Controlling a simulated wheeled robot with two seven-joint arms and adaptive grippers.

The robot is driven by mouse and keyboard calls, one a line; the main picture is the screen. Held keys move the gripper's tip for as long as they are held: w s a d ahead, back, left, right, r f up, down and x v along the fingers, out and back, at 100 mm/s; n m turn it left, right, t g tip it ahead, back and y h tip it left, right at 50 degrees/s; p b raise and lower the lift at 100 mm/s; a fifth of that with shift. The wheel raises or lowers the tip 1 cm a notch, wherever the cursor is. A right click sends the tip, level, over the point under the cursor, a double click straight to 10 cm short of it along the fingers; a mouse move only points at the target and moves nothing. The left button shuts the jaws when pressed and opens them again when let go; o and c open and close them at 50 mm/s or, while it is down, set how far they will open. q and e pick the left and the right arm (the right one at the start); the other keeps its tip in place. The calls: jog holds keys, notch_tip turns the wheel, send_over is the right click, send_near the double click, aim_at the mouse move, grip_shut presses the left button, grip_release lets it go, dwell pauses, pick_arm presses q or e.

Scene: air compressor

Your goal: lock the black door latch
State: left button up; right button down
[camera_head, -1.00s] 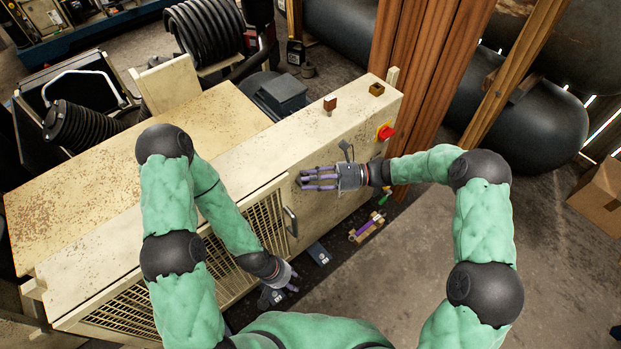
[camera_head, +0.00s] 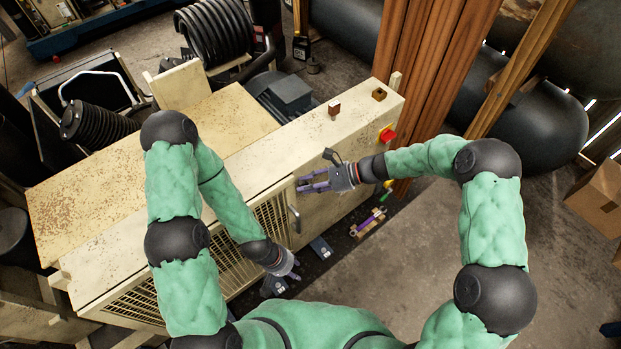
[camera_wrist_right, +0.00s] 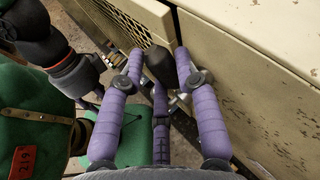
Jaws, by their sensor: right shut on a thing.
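My right gripper (camera_head: 312,183) is at the cabinet front, just above and right of that handle. In the right wrist view, the black latch (camera_wrist_right: 160,64) shows as a rounded black knob between the purple fingers, next to the door seam. The right gripper is shut on it; the fingers hide it in the head view. My left gripper (camera_head: 288,268) hangs low before the grille; its finger state is unclear.
A red button (camera_head: 388,134) sits on the cabinet front, right of my right gripper. A purple-handled tool (camera_head: 368,222) lies on the floor below. A cardboard box (camera_head: 597,195) stands at the right. The floor right of the cabinet is mostly clear.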

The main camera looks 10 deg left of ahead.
jog(key=shift+s+a+t+h, duration=0.15)
jog(key=shift+s+t+h, duration=0.05)
jog(key=shift+t+h, duration=0.1)
jog(key=shift+f+n+p, duration=0.15)
jog(key=shift+n+p, duration=0.15)
jog(key=c, duration=1.1)
grip_release()
jog(key=v, duration=1.2)
jog(key=shift+a, duration=0.1)
jog(key=shift+c, duration=0.4)
